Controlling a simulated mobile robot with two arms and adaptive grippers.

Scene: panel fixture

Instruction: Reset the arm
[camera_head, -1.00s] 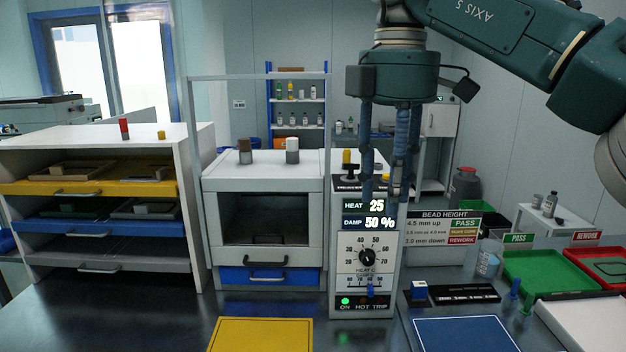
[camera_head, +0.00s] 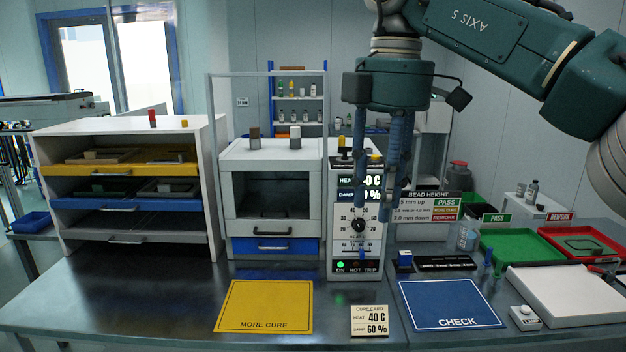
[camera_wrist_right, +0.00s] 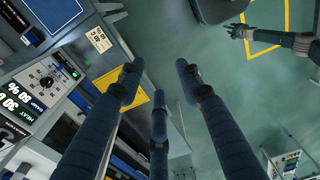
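My right arm comes in from the upper right of the head view. Its gripper (camera_head: 376,206) points down in front of the control panel (camera_head: 340,240), covering part of the readouts and dial scale. In the right wrist view its three blue fingers (camera_wrist_right: 158,76) are spread with nothing between them. The panel's dial (camera_head: 358,225) and lit green lamp (camera_head: 340,265) show; whether a finger touches the panel is unclear. My left gripper is outside the head view. A dark arm with a small gripper (camera_wrist_right: 240,32), apparently my left, shows in the right wrist view; its opening is unclear.
A white oven (camera_head: 230,215) stands left of the panel, a drawer rack (camera_head: 215,190) farther left. The bench holds a yellow mat (camera_head: 265,300), a cure card (camera_head: 369,321) and a blue CHECK mat (camera_head: 447,300). Green (camera_head: 500,250) and red trays (camera_head: 618,250) lie right.

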